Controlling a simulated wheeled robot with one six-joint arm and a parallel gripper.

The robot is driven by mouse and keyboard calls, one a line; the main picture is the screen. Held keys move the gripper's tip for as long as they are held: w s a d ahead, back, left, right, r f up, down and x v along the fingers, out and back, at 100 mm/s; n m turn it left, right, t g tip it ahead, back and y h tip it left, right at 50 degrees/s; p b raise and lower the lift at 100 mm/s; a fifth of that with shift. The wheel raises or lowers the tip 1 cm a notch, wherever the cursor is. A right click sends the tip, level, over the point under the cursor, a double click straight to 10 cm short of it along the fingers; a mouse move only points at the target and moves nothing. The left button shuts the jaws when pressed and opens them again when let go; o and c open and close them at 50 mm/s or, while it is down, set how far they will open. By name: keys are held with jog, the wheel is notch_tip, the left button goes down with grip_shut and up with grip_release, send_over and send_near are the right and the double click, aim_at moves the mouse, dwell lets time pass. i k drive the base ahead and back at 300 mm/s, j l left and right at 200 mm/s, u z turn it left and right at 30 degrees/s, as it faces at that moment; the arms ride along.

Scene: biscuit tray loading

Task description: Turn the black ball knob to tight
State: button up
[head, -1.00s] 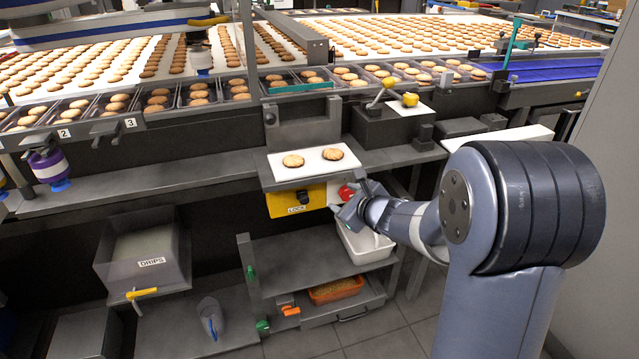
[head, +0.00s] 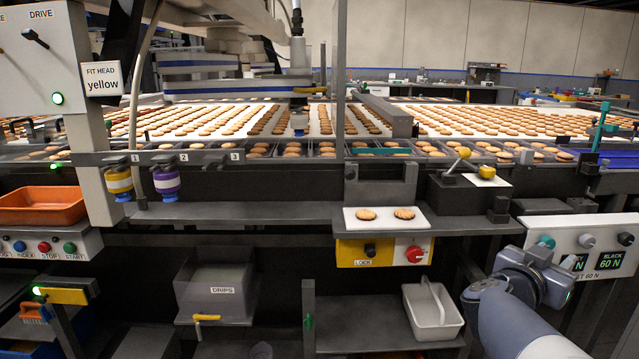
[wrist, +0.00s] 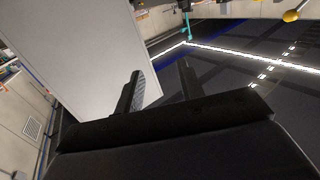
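The black knob (head: 625,239) is the rightmost of several round knobs on a white panel (head: 531,228) at the right of the head view. A display under it reads "BLACK 60 N". Another black knob (head: 370,250) sits on the yellow LOCK box (head: 352,262) under the ledge. I see no "tight" mark. My gripper (head: 545,262) is in front of the white panel's left part, below the teal knob (head: 546,241), left of the black one, and covers some of the panel. In the wrist view its two fingers (wrist: 159,76) stand apart with nothing between them.
A red knob (head: 415,254) is beside the LOCK knob. A white tray with two biscuits (head: 385,226) lies above. A yellow-ball lever (head: 463,152) stands on a dark block. A white caddy (head: 440,318) is on the lower shelf. A grey wall fills the wrist view's left.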

aim_at(349, 174)
jog(key=i+u, duration=0.2)
jog(key=u, duration=0.2)
jog(key=i+u, duration=0.2)
jog(key=u, duration=0.2)
jog(key=i+u, duration=0.2)
jog(key=u, duration=0.15)
jog(key=i+l, duration=0.15)
jog(key=i, duration=0.1)
